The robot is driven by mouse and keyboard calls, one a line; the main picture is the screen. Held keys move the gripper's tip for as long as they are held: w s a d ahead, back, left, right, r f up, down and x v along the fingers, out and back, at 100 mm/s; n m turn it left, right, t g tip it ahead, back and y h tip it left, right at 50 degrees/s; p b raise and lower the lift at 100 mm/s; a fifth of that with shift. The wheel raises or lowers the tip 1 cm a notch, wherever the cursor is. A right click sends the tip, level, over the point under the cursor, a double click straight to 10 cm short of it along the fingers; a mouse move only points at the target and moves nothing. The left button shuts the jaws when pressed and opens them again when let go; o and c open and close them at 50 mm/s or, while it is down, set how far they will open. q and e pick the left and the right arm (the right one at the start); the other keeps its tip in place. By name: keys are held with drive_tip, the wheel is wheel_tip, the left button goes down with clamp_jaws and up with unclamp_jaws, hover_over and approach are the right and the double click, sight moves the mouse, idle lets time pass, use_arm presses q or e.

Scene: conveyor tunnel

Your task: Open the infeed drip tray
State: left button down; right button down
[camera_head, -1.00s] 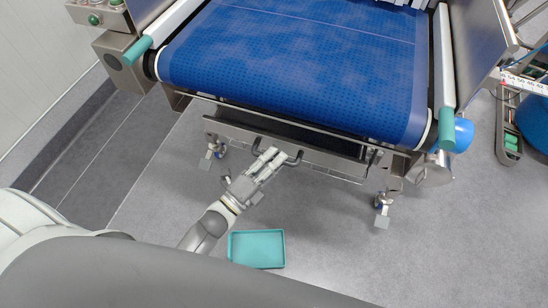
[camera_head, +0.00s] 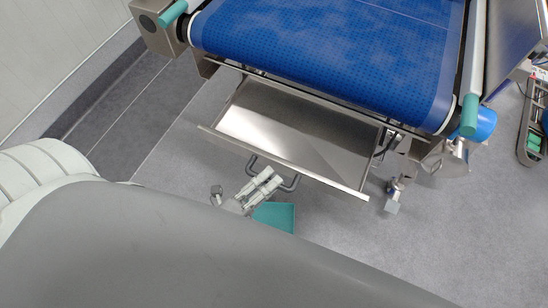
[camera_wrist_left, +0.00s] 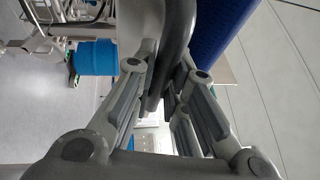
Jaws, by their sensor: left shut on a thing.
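The infeed drip tray (camera_head: 290,128) is a shallow steel drawer under the near end of the blue conveyor belt (camera_head: 330,50). In the head view it stands well out from the frame, and its bare, shiny inside shows. A dark bowed handle (camera_head: 288,186) is on its front edge. My left gripper (camera_head: 268,180) is at the handle, its fingers shut on it. In the left wrist view the dark handle bar (camera_wrist_left: 176,45) passes between the fingers (camera_wrist_left: 160,85). My right gripper is not in view.
A teal tray (camera_head: 275,216) lies on the floor beside my left gripper, partly hidden by my body. A conveyor foot (camera_head: 393,190) stands right of the drawer. A blue drum (camera_wrist_left: 95,67) shows in the left wrist view.

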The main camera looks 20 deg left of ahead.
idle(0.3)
use_arm(q)
drive_tip(key=c, duration=1.5)
unclamp_jaws()
drive_tip(key=shift+o, duration=0.2)
drive_tip(key=shift+s, duration=0.1)
drive_tip(key=v, duration=1.2)
drive_tip(key=shift+f, duration=0.15)
